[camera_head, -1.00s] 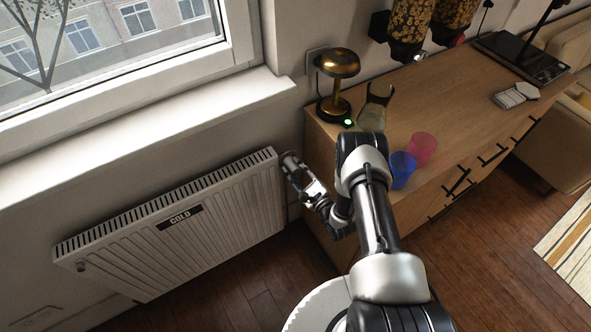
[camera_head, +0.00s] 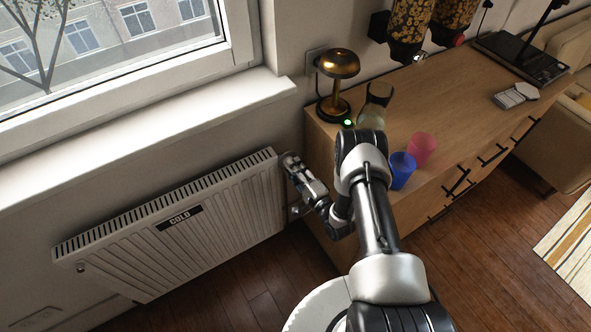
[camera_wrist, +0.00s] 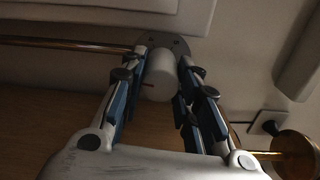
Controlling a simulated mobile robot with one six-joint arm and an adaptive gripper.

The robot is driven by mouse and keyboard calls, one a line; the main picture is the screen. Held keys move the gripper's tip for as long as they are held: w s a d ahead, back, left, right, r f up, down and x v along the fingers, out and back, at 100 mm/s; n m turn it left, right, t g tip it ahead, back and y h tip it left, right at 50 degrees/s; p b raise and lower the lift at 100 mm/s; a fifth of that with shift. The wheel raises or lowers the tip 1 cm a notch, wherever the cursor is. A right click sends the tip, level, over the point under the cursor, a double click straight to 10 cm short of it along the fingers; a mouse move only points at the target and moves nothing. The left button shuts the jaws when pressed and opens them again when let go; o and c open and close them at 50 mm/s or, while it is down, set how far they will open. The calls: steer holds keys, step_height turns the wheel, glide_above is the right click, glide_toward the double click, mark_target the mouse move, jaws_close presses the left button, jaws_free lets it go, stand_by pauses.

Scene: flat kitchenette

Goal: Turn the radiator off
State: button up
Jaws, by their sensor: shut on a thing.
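The white ribbed radiator (camera_head: 180,245) hangs on the wall under the window in the head view. A black label (camera_head: 179,217) on its front reads "COLD". My gripper (camera_head: 290,160) is at the radiator's upper right end. In the wrist view, my gripper (camera_wrist: 160,80) is shut on a white cylindrical valve knob (camera_wrist: 160,72), with one finger on each side. A small red mark shows on the knob's side. In the head view the knob is hidden by my gripper.
A wooden sideboard (camera_head: 470,110) stands close to the right of my gripper. On it are a brass lamp (camera_head: 338,85), a blue cup (camera_head: 402,170) and a pink cup (camera_head: 422,149). A copper pipe (camera_wrist: 65,44) runs beside the knob. The windowsill (camera_head: 150,125) is above the radiator.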

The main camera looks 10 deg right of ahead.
steer(key=n, duration=0.9)
steer(key=shift+r+n+h, duration=0.1)
steer(key=shift+n+h, duration=0.2)
steer(key=shift+n, duration=0.1)
steer(key=n, duration=0.4)
steer(key=shift+a+n, duration=0.1)
steer(key=shift+n, duration=0.2)
steer(key=n, duration=0.9)
steer(key=shift+a, duration=0.1)
steer(key=n, duration=0.4)
steer(key=shift+t+p, duration=0.3)
steer(key=shift+p, duration=0.05)
steer(key=n, duration=0.5)
steer(key=shift+s+a+n+p, duration=0.1)
steer(key=shift+n+p, duration=0.35)
steer(key=shift+n, duration=1.85)
